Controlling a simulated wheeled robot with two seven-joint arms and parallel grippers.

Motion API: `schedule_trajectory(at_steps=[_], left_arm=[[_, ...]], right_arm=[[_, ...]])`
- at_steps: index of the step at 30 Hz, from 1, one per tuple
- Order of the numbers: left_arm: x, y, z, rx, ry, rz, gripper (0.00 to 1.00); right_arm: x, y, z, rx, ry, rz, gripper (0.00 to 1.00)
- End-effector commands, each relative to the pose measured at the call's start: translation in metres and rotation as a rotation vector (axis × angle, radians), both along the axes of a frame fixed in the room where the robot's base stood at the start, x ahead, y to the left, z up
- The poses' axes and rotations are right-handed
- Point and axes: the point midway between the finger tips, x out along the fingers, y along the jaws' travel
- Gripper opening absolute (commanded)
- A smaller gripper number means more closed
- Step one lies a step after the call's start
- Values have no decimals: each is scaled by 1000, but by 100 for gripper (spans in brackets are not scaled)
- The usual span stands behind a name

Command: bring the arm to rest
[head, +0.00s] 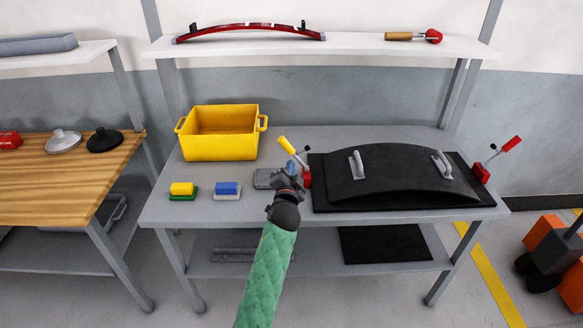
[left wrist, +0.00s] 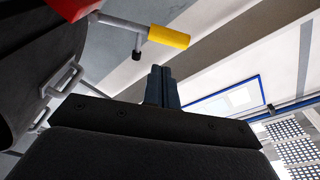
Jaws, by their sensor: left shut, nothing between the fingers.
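My left gripper (head: 291,168) is shut and empty at the end of my green-sleeved arm (head: 265,275). In the head view it is over the front part of the grey workbench (head: 365,138), just left of the black fixture. It overlaps a small grey block (head: 264,179) on the bench and partly hides the red clamp with a yellow handle (head: 286,145). I cannot tell how high it is above the bench. The left wrist view shows its two dark fingers together (left wrist: 161,88) and the yellow clamp handle (left wrist: 168,37) close by. My right gripper is not in view.
A black curved panel with two handles (head: 405,178) lies on a black base; a second clamp (head: 482,172) stands at its right. A wooden table (head: 55,178) stands further left.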

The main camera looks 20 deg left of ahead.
Motion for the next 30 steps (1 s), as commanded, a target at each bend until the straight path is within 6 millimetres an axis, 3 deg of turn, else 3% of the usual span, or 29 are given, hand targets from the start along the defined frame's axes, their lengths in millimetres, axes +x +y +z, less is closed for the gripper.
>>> schedule_trajectory(at_steps=[8, 15, 20, 26, 30], left_arm=[[0, 2, -3, -42, 10, 7, 0], [-8, 14, -43, -304, 194, 88, 0], [-24, 7, -63, -524, 343, 126, 0], [-65, -14, -99, -727, 558, 151, 0], [-118, -32, -142, -823, 744, 172, 0]], right_arm=[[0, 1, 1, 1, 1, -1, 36], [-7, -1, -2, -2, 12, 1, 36], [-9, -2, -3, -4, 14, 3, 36], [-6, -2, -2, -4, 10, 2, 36], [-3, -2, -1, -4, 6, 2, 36]])
